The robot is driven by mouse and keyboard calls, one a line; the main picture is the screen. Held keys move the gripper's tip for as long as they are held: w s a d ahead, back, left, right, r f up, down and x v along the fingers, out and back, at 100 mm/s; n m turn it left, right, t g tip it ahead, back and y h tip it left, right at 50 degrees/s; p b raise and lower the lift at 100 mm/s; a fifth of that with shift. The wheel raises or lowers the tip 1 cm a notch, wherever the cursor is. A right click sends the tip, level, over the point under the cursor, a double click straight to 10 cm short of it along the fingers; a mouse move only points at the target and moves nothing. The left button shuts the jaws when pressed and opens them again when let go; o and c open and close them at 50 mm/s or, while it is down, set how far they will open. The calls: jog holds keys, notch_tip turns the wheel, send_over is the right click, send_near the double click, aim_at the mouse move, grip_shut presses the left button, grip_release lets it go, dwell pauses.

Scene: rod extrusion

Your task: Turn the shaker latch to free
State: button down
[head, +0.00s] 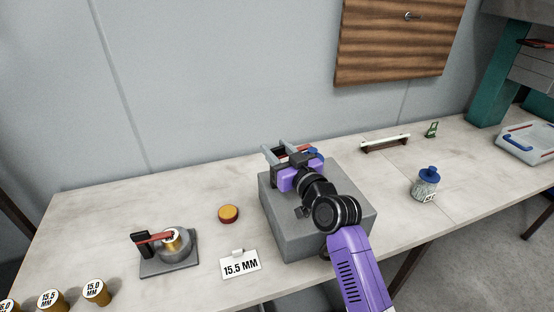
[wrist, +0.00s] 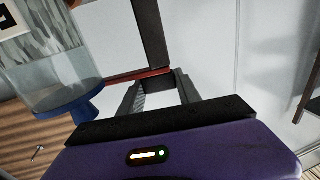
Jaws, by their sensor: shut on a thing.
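The shaker is the grey block (head: 285,222) in the middle of the bench. My gripper (head: 275,148) is over its far side and hides much of its top. The latch, a red lever with a black handle, shows partly beyond my gripper. In the wrist view, its red lever (wrist: 148,75) and black bar (wrist: 149,35) are at my fingertips (wrist: 158,84), which are shut on the latch. A clear jar with a blue lid (wrist: 62,108) is close by at the left of the wrist view. Which way the latch is turned is unclear.
A grey fixture (head: 170,262) with another red lever stands at left, near a round amber piece (head: 228,213) and a "15.5 MM" sign (head: 240,266). A blue-lidded jar (head: 426,188) stands at right. A rack (head: 386,144) lies behind. Bench between is clear.

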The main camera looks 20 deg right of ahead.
jog(key=shift+w+d+f+n+g+y+b, duration=0.15)
jog(key=shift+n+y+b, duration=0.4)
jog(key=shift+b, duration=1.15)
jog(key=shift+d+n+g+y+b, duration=0.1)
jog(key=shift+n+g+y+b, duration=0.2)
jog(key=shift+y+b, duration=0.9)
jog(key=shift+a+r+n+b, duration=0.2)
jog(key=shift+n+b, duration=0.25)
jog(key=shift+b, duration=0.7)
jog(key=c, duration=0.8)
grip_release()
jog(key=shift+c, duration=0.2)
jog(key=v, duration=0.8)
